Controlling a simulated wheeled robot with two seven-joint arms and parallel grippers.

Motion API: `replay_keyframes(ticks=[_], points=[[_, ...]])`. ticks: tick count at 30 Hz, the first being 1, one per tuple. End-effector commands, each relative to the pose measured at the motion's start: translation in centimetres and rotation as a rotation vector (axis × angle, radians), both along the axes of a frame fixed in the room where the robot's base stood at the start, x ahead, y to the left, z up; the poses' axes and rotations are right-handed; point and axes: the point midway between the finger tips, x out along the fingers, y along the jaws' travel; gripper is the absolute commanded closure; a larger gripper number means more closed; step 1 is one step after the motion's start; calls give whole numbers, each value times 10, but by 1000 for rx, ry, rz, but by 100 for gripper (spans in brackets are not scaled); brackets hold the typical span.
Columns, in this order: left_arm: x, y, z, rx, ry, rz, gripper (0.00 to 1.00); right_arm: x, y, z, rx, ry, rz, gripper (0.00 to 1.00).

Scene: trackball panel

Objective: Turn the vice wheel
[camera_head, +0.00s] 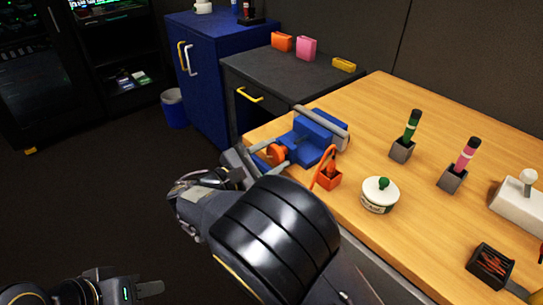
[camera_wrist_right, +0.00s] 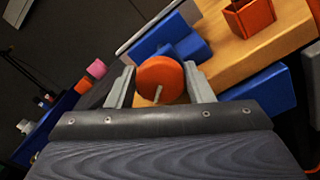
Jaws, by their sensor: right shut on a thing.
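The blue vice (camera_head: 318,134) with a grey jaw sits at the near left corner of the wooden table. Its round orange wheel (camera_head: 276,153) faces the table's edge. In the right wrist view the wheel (camera_wrist_right: 160,75) sits between the two grey fingers of my right gripper (camera_wrist_right: 160,84), which is shut on it. A thin pale handle shows on the wheel's face. In the head view my right gripper (camera_head: 254,160) is at the wheel, partly hidden by my own arm. My left gripper (camera_head: 150,288) is low at the bottom left, away from the table; its finger gap is unclear.
Green and pink handled tools (camera_head: 460,165) stand in grey blocks farther right. A dark cabinet (camera_head: 290,85) stands behind the table.

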Motion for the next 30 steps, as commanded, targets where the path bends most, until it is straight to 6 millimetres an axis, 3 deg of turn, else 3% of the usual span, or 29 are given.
replay_keyframes(ticks=[16,17,21,30], points=[[0,0,-1,0,0,0,64,-1,1,-2,19,-18,2,76],[0,0,-1,0,0,0,64,-1,1,-2,19,-18,2,49],[0,0,-1,0,0,0,64,0,1,-2,18,-19,1,32],[0,0,0,0,0,0,64,-1,2,-1,17,-21,1,32]])
